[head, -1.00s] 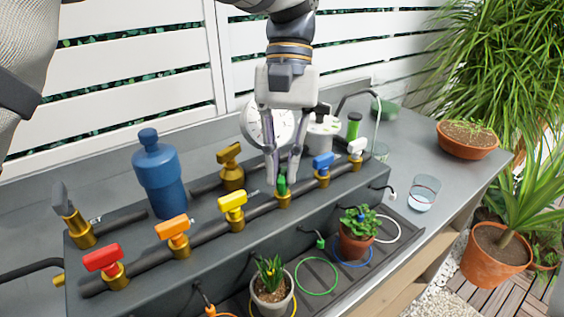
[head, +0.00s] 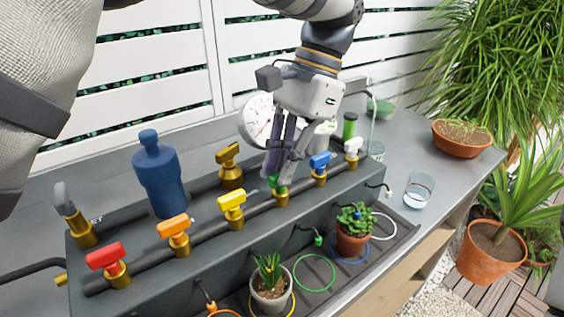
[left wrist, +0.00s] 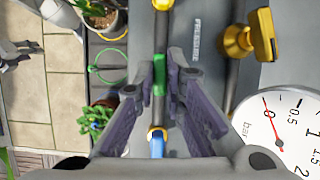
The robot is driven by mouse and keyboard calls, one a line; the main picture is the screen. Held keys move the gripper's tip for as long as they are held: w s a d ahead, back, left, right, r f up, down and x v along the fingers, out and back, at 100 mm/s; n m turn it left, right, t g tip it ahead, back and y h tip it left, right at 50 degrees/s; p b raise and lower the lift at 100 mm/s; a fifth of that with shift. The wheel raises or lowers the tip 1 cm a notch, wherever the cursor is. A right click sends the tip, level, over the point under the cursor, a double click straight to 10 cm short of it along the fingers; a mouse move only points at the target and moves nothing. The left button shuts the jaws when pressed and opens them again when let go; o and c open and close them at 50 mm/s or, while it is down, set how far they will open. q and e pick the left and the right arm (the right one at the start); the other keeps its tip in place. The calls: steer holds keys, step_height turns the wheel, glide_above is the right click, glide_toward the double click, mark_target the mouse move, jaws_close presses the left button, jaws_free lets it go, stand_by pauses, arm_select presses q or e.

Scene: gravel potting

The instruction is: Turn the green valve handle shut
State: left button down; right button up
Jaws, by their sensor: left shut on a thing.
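The green valve handle (head: 281,187) sits on a brass valve on the front black pipe, between the yellow handle (head: 232,202) and the blue handle (head: 320,160). My left gripper (head: 275,181) is over it from above, its fingers shut on it and hiding much of it in the head view. In the left wrist view, the green handle (left wrist: 159,75) shows between the fingertips of the left gripper (left wrist: 160,77). There it looks roughly in line with the pipe. My right gripper is not in view.
Red (head: 104,255), orange (head: 173,230) and white (head: 352,146) handles share the pipe. A blue bottle (head: 158,178) stands behind it. A dial gauge (head: 257,120) is close behind my gripper. Potted plants (head: 270,283) stand in front, below. The counter at right holds a glass (head: 419,190).

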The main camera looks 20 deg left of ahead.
arm_select(q)
steer(key=shift+m, duration=0.4)
steer(key=c, duration=1.7)
jaws_free()
steer(key=shift+o, duration=0.2)
steer(key=v, duration=0.7)
steer(key=shift+d+r, duration=0.2)
steer(key=shift+r, duration=0.1)
